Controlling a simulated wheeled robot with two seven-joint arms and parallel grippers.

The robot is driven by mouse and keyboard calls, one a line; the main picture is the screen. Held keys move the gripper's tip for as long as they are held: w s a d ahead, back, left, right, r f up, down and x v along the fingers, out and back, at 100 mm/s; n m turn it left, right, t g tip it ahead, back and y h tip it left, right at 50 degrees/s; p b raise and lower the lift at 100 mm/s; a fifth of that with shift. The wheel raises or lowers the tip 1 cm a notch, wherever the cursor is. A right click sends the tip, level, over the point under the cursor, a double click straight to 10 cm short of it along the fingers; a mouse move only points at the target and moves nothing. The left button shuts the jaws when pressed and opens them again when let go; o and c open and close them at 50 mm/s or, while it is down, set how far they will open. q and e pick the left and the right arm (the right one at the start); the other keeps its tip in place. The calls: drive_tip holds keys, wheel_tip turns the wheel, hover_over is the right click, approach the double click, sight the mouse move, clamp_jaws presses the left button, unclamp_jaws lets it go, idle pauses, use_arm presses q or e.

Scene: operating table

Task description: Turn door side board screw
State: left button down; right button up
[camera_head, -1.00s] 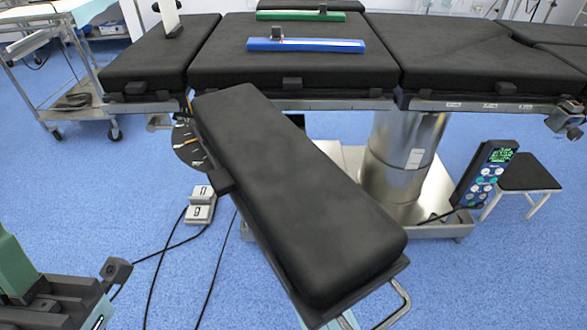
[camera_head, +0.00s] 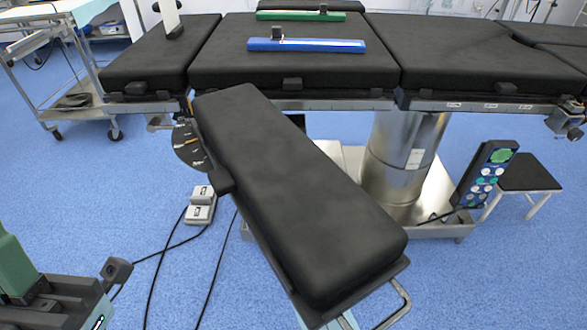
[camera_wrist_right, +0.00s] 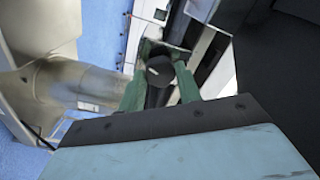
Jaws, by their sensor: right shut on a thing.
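In the right wrist view my right gripper (camera_wrist_right: 158,88) has its two green fingers on either side of a round dark knob, the screw (camera_wrist_right: 160,71), and is shut on it. The knob sits beside a pale metal rail. The fingers hide part of its sides. In the head view the padded black side board (camera_head: 300,195) slants from the table's near edge toward the lower right.
The black operating table (camera_head: 300,70) crosses the back, with a blue bar (camera_head: 306,45) and a green bar (camera_head: 300,15) on it. A steel column (camera_head: 400,165), a handset (camera_head: 485,175), a stool (camera_head: 525,175) and a foot pedal (camera_head: 201,204) stand around. Cables cross the blue floor.

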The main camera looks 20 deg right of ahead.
drive_tip(key=o, duration=1)
